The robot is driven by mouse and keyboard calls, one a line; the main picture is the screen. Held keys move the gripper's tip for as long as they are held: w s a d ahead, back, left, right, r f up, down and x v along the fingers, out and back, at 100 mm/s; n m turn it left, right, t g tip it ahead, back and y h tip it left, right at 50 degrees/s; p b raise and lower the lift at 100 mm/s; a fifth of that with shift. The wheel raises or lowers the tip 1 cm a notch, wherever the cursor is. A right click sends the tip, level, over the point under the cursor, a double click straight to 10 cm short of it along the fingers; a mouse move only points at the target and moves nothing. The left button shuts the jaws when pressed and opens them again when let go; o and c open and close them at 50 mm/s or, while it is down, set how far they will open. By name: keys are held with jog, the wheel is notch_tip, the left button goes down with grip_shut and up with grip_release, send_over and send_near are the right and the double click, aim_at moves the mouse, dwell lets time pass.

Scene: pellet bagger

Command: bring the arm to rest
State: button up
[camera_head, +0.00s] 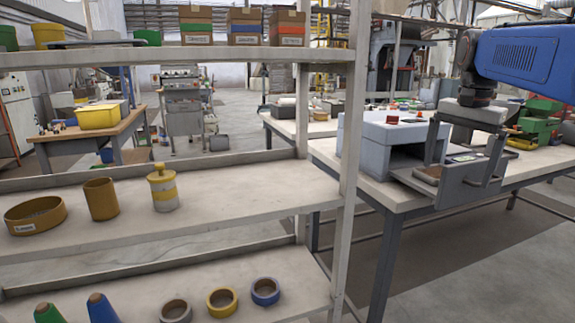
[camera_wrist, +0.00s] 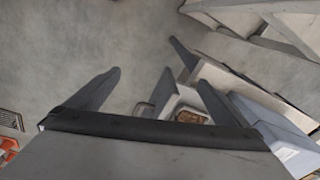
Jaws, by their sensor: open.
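My gripper (camera_head: 462,170) hangs at the upper right of the head view, below my blue arm. It points down in front of the pale grey bagger machine (camera_head: 372,146). In the wrist view my gripper (camera_wrist: 158,78) has its two dark fingers spread wide.
A white shelf post (camera_head: 347,150) stands left of the machine. The shelf holds a yellow-banded jar (camera_head: 163,188), a brown cup (camera_head: 101,199), and a round bin (camera_head: 35,216). Tape rolls (camera_head: 222,302) and cones sit below. Open floor (camera_head: 490,262) lies at the lower right.

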jog(key=s+a+f+n+t, duration=0.1)
jog(key=s+a+f+n, duration=0.4)
jog(key=s+f, duration=0.7)
jog(key=s+a+f+n+t, duration=0.2)
jog(key=s+a+f+n, duration=0.3)
jog(key=s+f, duration=0.7)
jog(key=shift+a+f+n+t, duration=0.3)
jog(key=shift+a+f, duration=0.3)
jog(key=shift+s, duration=0.1)
